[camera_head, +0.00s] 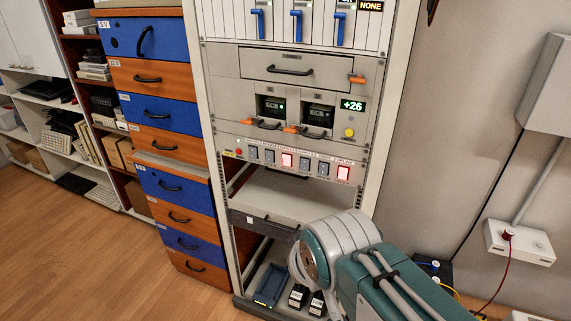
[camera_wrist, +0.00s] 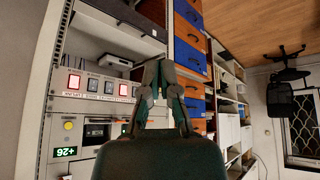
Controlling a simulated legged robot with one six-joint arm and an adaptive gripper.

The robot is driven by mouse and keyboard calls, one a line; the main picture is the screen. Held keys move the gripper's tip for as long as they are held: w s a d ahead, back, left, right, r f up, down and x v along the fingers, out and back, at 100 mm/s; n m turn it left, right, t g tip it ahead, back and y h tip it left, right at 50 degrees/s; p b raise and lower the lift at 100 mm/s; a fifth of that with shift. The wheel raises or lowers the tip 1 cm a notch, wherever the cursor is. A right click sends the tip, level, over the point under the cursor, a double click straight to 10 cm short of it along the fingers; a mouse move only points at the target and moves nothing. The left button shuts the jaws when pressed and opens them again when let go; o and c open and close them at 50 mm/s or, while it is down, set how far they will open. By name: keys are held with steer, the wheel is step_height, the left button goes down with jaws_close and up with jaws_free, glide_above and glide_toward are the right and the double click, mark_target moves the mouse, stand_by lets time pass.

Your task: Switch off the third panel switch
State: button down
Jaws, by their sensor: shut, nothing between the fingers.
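The switch panel (camera_head: 300,174) is a light strip across the rack with a row of several rocker switches. The third switch from the left (camera_head: 287,160) is lit red. It also shows lit in the wrist view (camera_wrist: 123,90), where the panel appears upside down, just left of my gripper (camera_wrist: 159,64). My gripper's fingers are shut and empty, and they stand in front of the rack, apart from the switch as far as I can tell. They hide the panel's other end in the wrist view. The head view shows my arm but not the gripper.
The rightmost switch (camera_head: 343,173) is also lit red; the other rockers are dark. Above the panel are orange-handled modules and a +26 display (camera_head: 352,105). A shelf drawer (camera_head: 262,222) lies below. A blue and orange drawer cabinet (camera_head: 168,112) stands left of the rack.

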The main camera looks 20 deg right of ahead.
steer(key=w+d+f+n+t, duration=0.2)
steer(key=w+d+n+t, duration=0.1)
steer(key=w+n, duration=0.3)
steer(key=w+d+f+n+t, duration=0.3)
steer(key=w+n+t, duration=0.2)
steer(key=w, duration=0.4)
steer(key=w+d+f+n+t, duration=0.2)
steer(key=w+d+n+t, duration=0.1)
steer(key=w+n, duration=0.4)
steer(key=shift+w+d+f+t, duration=0.3)
steer(key=shift+w+d+t, duration=0.1)
steer(key=shift+w+t, duration=0.4)
glide_toward(279, 155)
steer(key=w+a, duration=0.2)
steer(key=a, duration=0.1)
steer(key=w+d, duration=0.2)
steer(key=shift+w+d, duration=0.35)
steer(key=shift+w+d+r, duration=0.1)
steer(key=shift+w+d, duration=0.15)
